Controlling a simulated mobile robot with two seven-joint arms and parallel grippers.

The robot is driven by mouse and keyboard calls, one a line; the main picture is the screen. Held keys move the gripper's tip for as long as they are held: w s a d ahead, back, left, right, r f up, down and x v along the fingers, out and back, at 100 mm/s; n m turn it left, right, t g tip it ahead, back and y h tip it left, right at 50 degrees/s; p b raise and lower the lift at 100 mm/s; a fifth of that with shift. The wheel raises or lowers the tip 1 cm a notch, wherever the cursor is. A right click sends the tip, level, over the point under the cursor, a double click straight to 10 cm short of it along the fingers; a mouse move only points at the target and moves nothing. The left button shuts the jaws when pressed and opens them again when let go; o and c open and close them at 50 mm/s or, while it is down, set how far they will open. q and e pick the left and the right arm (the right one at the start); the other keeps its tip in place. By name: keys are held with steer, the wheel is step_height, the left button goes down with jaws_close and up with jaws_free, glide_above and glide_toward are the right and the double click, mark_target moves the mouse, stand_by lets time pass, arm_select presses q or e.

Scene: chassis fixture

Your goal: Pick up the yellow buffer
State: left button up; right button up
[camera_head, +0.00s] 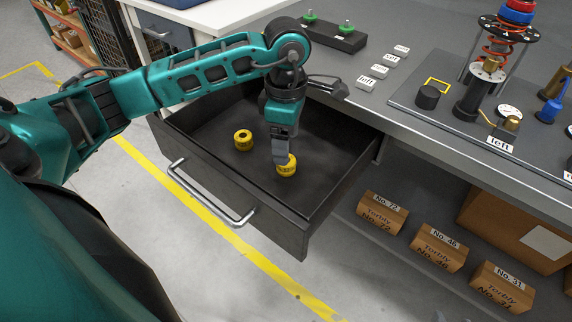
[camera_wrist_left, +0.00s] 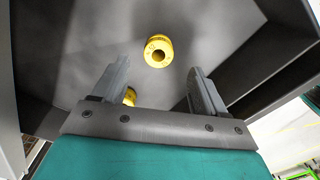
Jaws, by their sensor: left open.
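Two yellow ring-shaped buffers stand in the open dark drawer (camera_head: 325,185). One buffer (camera_head: 243,140) is left of my left gripper (camera_head: 281,158). The other buffer (camera_head: 286,165) is right at the fingertips, partly covered by them in the head view. My left gripper points down into the drawer, open, with nothing held. In the left wrist view one buffer (camera_wrist_left: 158,51) shows its hole, in line with the gap between the fingers (camera_wrist_left: 158,68). Another (camera_wrist_left: 130,97) is mostly hidden behind the gripper near the left finger. My right gripper is not in view.
The grey worktop (camera_head: 385,100) above holds a spring fixture (camera_head: 490,65), small labelled blocks (camera_head: 379,71) and a black block with green knobs (camera_head: 335,36). Cardboard boxes (camera_head: 439,249) lie on the shelf below.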

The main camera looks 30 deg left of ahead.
mark_target(288, 170)
arm_select(q)
step_height(288, 170, down, 6)
steer(key=shift+w+r+b, duration=0.1)
steer(key=shift+b, duration=0.3)
steer(key=c, duration=1.2)
steer(key=shift+o, duration=0.2)
steer(key=shift+r, duration=0.15)
